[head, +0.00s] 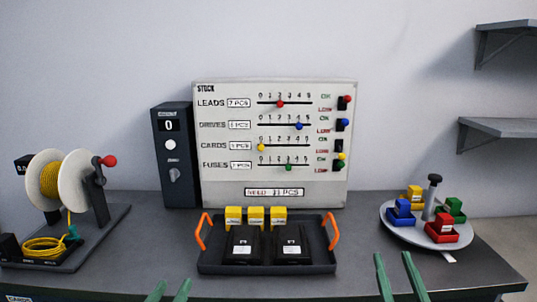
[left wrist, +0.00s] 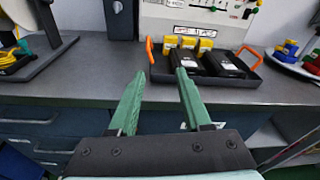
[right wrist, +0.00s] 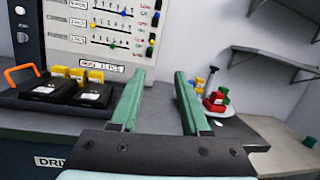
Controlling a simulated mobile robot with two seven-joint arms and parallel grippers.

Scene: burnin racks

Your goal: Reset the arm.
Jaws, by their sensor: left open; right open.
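My left gripper (head: 168,291) shows at the bottom edge of the head view, in front of the bench and left of the tray. In the left wrist view its green fingers (left wrist: 160,95) are apart with nothing between them. My right gripper (head: 396,272) is at the lower right of the head view, in front of the bench and right of the tray. In the right wrist view its green fingers (right wrist: 158,100) are apart and empty. Neither gripper touches anything that I can see.
A black tray (head: 210,262) with orange handles holds black drives and yellow blocks. Behind it stand a stock board (head: 228,180) and a dark box (head: 178,190). A cable reel (head: 75,182) is at left, a round turntable (head: 395,225) with coloured bins at right, shelves (head: 497,127) above.

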